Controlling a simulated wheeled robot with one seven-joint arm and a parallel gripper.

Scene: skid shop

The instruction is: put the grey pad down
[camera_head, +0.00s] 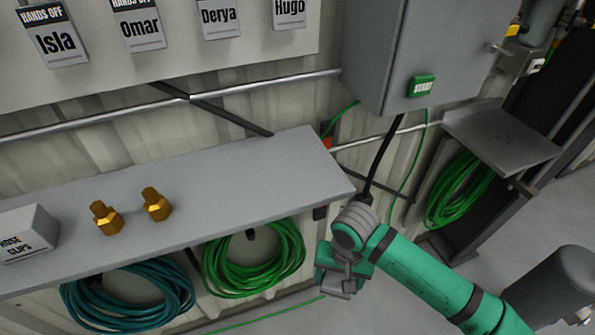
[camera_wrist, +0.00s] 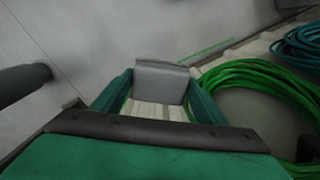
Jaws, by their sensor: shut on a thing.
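My gripper (camera_head: 340,278) is off the right end of the grey shelf (camera_head: 240,190), lower than its top in the head view. In the wrist view my gripper (camera_wrist: 159,86) has its two teal jaws on either side of the grey pad (camera_wrist: 162,80) and is shut on it. The pad is a plain, smooth grey block, held clear of the shelf. Its lower part is hidden between the jaws. In the head view I cannot clearly tell the pad from the grey parts of my gripper.
Two brass fittings (camera_head: 157,205) and a white hose clips box (camera_head: 27,234) stand on the shelf's left part; its right part is bare. Green hose (camera_head: 253,262) and teal hose (camera_head: 128,300) hang below. A grey cabinet (camera_head: 385,60) and small grey ledge (camera_head: 500,140) lie beyond.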

